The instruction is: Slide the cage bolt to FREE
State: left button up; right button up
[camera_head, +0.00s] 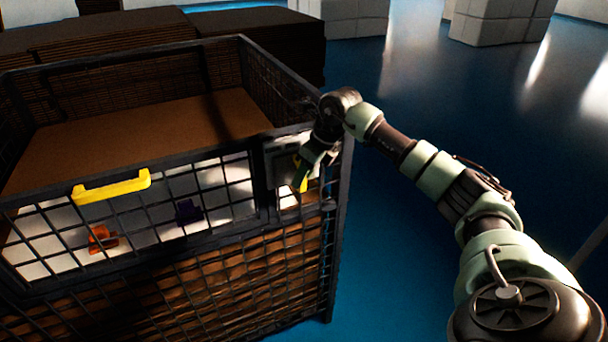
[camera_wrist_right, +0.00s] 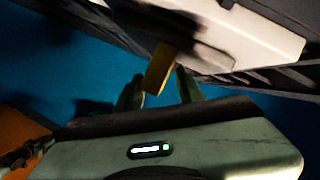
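The wire cage (camera_head: 330,230) stands at left with a pale plate (camera_head: 283,165) on its front right corner post. A yellow bolt handle (camera_head: 301,178) shows at this plate, partly covered by my right gripper (camera_head: 306,172). In the right wrist view the yellow handle (camera_wrist_right: 158,68) sticks out from under the pale plate (camera_wrist_right: 235,30). The two fingers of my right gripper (camera_wrist_right: 160,90) stand apart, one on each side of the handle, with blue floor showing between them. Whether a finger touches it I cannot tell. FREE lettering is not readable. My left gripper is out of view.
A yellow grab handle (camera_head: 112,187) is on the cage's front gate. An orange item (camera_head: 101,239) and a dark purple item (camera_head: 188,211) show behind the mesh. Brown stacks (camera_head: 265,35) stand behind the cage. Blue floor (camera_head: 400,240) is clear to the right.

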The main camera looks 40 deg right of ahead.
jog(key=shift+s+r, duration=0.1)
jog(key=shift+r, duration=0.3)
jog(key=b+v, duration=0.2)
jog(key=v, duration=0.5)
jog(key=shift+d, duration=0.15)
jog(key=shift+s+f, duration=0.1)
jog(key=shift+f, duration=0.05)
